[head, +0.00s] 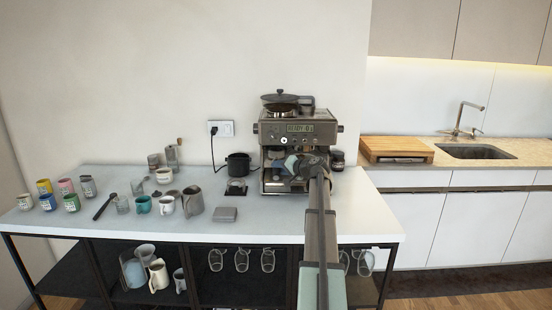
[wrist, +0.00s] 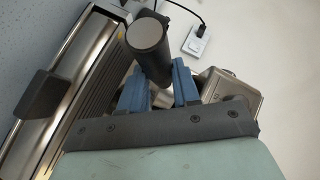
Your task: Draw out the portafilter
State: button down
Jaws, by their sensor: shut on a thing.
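The espresso machine (head: 300,128) stands at the back of the white table, and its steel body also fills the left of the wrist view (wrist: 75,65). My gripper (head: 293,165) is at the machine's front, under the control panel. In the wrist view, the blue fingers of my gripper (wrist: 160,88) are shut on the portafilter (wrist: 148,40). Its dark round handle end sticks out between and above the fingers. A bit of shiny metal shows between the fingers. In the head view my arm covers the portafilter, and I cannot tell whether it is still seated in the machine.
Left of the machine are a black container (head: 238,163), a grey flat box (head: 225,214), a steel pitcher (head: 193,200) and several cups. A dark jar (head: 338,160) stands close on its right. A wall socket (head: 221,128) has a black cable. The table's front middle is clear.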

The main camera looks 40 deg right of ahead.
aim_at(277, 170)
jog(key=shift+a+r, duration=0.1)
dwell(0.6)
jog(key=shift+s+a, duration=1)
jog(key=shift+s, duration=0.05)
jog(key=shift+s+a, duration=0.1)
jog(key=shift+s+a+r, duration=0.1)
jog(key=shift+s+a, duration=1.3)
